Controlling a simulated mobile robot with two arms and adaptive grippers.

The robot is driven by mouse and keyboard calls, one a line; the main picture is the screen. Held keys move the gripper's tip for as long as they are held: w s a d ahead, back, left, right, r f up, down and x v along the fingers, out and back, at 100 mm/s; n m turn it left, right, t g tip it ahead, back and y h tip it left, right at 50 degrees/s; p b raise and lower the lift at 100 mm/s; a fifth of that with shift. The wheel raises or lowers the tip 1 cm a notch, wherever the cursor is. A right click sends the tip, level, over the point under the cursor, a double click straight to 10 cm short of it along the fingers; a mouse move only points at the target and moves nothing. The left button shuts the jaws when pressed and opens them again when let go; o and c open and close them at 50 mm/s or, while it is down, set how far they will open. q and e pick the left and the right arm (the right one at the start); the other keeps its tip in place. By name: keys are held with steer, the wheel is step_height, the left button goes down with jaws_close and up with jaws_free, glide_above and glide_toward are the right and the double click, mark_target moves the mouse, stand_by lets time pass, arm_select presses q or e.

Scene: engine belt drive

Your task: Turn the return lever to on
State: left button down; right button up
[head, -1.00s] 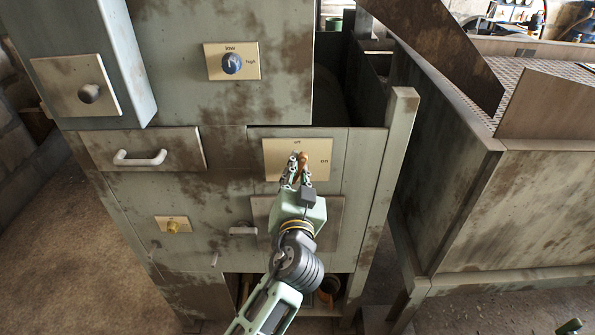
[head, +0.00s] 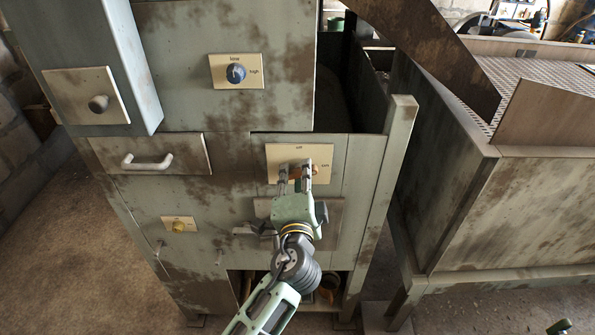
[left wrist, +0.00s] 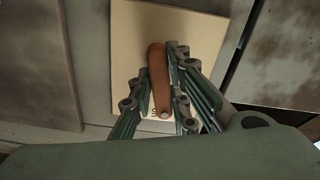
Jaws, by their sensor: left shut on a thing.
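The return lever (head: 316,170) is an orange-brown handle on a cream plate (head: 318,153), with a label above it and another at its right. In the head view it points about rightward, partly hidden by the fingers. My left gripper (head: 295,170) is shut on the lever, one finger on each side. In the left wrist view the lever (left wrist: 158,78) lies between the fingers (left wrist: 160,92), and its lower end is close to a partly hidden label.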

arm_select(q)
steer(key=shift+r+m+p, duration=0.25)
steer(key=shift+m+p, duration=0.35)
steer(key=shift+m, duration=0.9)
steer(key=c, duration=1.7)
jaws_free()
steer(key=shift+f, duration=0.1)
steer(key=shift+s+f, duration=0.1)
steer(key=shift+s, duration=0.15)
steer(key=s, duration=1.1)
steer(key=shift+s, duration=0.25)
